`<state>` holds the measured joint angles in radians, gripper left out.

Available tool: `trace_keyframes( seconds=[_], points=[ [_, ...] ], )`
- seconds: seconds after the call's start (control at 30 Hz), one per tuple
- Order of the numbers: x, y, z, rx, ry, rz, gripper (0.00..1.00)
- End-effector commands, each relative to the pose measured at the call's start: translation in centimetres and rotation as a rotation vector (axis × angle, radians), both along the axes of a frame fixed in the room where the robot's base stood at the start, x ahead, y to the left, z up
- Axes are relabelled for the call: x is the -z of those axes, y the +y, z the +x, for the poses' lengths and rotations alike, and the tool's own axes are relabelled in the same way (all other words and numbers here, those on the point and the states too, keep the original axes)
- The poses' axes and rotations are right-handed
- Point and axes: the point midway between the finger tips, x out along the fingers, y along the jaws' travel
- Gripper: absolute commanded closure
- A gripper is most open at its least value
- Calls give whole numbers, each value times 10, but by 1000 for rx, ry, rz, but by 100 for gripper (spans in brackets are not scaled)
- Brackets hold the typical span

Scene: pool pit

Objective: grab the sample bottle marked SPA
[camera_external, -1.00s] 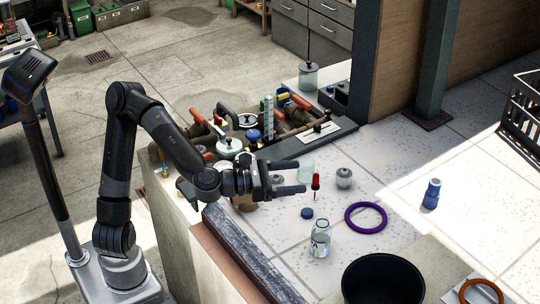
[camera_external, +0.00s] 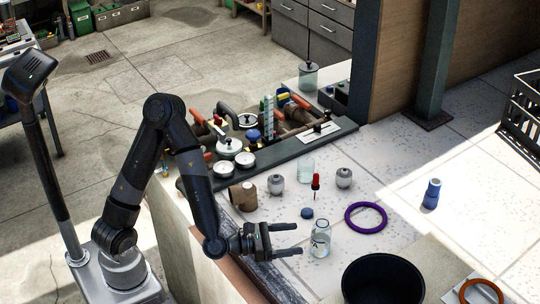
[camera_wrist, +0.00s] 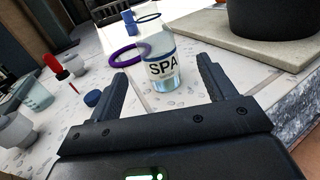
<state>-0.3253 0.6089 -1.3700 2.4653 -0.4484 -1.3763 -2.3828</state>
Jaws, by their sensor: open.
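The clear sample bottle (camera_external: 320,240) stands upright on the white tiled top. In the wrist view, the bottle (camera_wrist: 163,70) shows black letters SPA and water inside. My gripper (camera_external: 298,239) is open and empty, low over the top and just left of the bottle. In the wrist view my gripper's fingers (camera_wrist: 163,88) point towards the bottle, which shows between them, beyond or near the tips. I cannot tell whether the tips are level with it. A blue cap (camera_external: 307,213) lies behind the bottle.
A purple ring (camera_external: 365,217) lies right of the bottle, and a red-topped dropper (camera_external: 316,183) stands behind. A black tub (camera_external: 383,280) sits at front right. Small grey-white jars (camera_external: 344,178), a clear beaker (camera_external: 305,172) and a brown pipe piece (camera_external: 243,196) are farther back.

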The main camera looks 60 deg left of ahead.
Motion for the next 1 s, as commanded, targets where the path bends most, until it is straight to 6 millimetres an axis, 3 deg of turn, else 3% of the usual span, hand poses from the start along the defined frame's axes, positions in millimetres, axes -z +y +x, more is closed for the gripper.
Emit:
trace_keyframes(
  seconds=[0.13, 0.4, 1.0],
  points=[
    [9, -3, 5, 0, 0, -1, 24],
    [9, -21, 42, -1, 0, -1, 24],
    [9, -44, 99, -1, -2, 0, 24]
  ],
)
